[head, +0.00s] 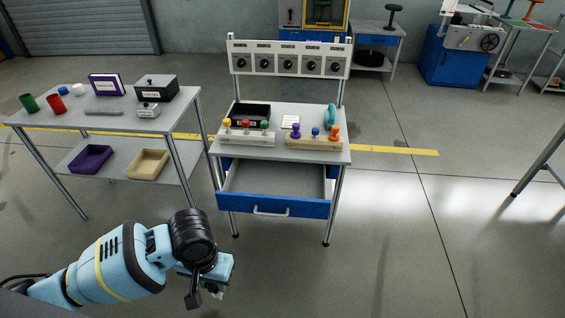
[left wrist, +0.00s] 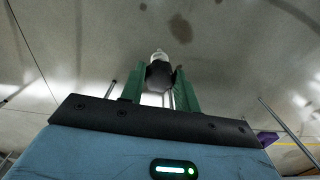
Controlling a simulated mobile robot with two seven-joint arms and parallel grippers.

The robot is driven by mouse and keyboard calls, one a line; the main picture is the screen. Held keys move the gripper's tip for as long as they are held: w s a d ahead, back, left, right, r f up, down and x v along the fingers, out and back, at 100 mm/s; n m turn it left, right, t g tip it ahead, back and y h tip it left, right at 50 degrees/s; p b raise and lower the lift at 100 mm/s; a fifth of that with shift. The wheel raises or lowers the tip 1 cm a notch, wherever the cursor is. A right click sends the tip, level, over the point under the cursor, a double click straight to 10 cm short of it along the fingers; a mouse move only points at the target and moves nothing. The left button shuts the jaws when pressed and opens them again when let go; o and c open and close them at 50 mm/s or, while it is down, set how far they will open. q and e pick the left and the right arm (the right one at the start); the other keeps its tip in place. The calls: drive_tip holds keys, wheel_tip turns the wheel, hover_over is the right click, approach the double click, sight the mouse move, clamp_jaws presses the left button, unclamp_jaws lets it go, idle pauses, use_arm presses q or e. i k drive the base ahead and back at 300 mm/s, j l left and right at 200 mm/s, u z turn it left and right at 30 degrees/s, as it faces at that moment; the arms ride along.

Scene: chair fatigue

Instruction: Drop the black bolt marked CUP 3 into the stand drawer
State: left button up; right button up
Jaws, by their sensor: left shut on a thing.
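In the left wrist view, my left gripper (left wrist: 160,90) is shut on a black bolt (left wrist: 158,74) with a pale, light-coloured end. Any marking on it cannot be read. In the head view, the left gripper (head: 216,289) is at the bottom, in front of and to the left of the stand, apart from it; the bolt is too small to make out there. The stand drawer (head: 272,206) has a blue front and a silver handle, and it is pulled open. Its grey inside looks empty. My right gripper is not in view.
A side table (head: 115,122) with cups and boxes stands at the left. The floor before the drawer is clear.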

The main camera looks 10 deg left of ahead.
sight(271, 181)
drive_tip(key=i, duration=1.2)
drive_tip(key=i+u, duration=0.2)
drive_tip(key=i+l, duration=0.05)
